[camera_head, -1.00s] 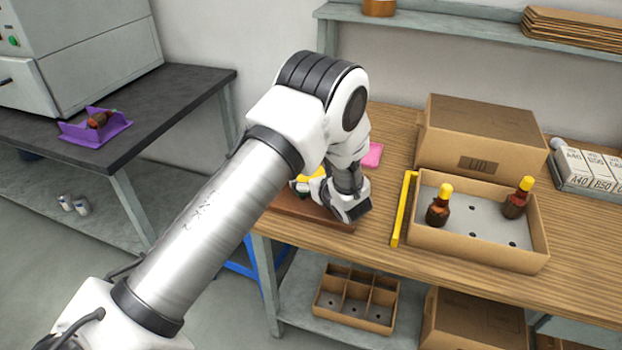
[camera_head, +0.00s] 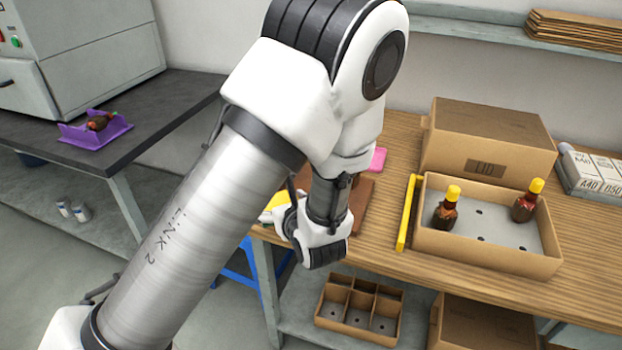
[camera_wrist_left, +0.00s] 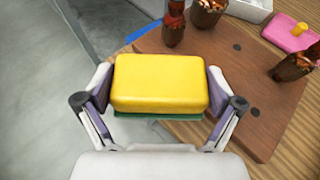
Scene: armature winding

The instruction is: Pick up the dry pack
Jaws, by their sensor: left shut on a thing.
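A yellow block with a green underside, like a sponge (camera_wrist_left: 160,82), sits between the fingers of my left gripper (camera_wrist_left: 160,95) in the wrist view. The fingers press on its two short ends. I cannot tell whether it is the dry pack. A part of the yellow block also shows in the head view (camera_head: 276,204), left of my gripper. It is held at the front left edge of the brown board (camera_wrist_left: 215,75), apparently above it. My arm hides most of the block in the head view. My right gripper is not in view.
Dark armatures (camera_wrist_left: 173,28) stand on the board. A pink item (camera_head: 378,159) lies behind it. A yellow bar (camera_head: 407,213) and a carton with two yellow-capped armatures (camera_head: 485,258) are on the right. A purple tray (camera_head: 110,135) is on the left bench.

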